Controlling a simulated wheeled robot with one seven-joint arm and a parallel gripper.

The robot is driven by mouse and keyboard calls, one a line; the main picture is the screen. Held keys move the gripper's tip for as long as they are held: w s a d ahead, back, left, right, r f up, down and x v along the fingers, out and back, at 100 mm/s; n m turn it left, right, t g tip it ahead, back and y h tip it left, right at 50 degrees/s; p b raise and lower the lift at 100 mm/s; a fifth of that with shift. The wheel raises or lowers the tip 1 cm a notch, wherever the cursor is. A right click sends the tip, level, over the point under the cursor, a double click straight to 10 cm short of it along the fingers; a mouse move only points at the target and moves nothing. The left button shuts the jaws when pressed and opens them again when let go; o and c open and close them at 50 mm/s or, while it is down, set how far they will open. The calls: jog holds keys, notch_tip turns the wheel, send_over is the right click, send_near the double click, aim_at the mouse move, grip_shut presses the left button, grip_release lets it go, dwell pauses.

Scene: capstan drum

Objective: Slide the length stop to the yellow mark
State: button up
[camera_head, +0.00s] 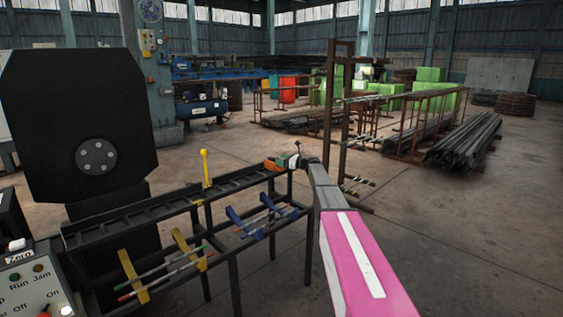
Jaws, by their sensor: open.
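A dark slatted rail (150,213) on black legs runs from the lower left to the middle of the head view. A yellow post with a round top (204,168) stands at the rail and looks like the yellow mark. An orange block (273,165), probably the length stop, sits at the rail's far right end, right of the yellow post. My gripper (290,161) is at the end of my pink and grey arm, close beside the orange block. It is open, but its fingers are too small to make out. I cannot tell whether it touches the block.
A large black plate with a bolted hub (97,157) stands at the left, above a control panel (38,285). Yellow and blue clamps (133,276) hang on the rail's near side. A rusty rack (335,120) stands behind my arm.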

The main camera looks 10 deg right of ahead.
jog(key=shift+a, duration=0.15)
grip_shut()
jog(key=s+a, duration=1)
jog(key=a, duration=0.3)
jog(key=s+a, duration=1)
jog(key=a, duration=0.4)
jog(key=s+a, duration=0.9)
jog(key=a, duration=0.4)
jog(key=shift+s+a, duration=0.3)
jog(key=shift+s, duration=0.1)
grip_release()
jog(key=shift+a, duration=0.15)
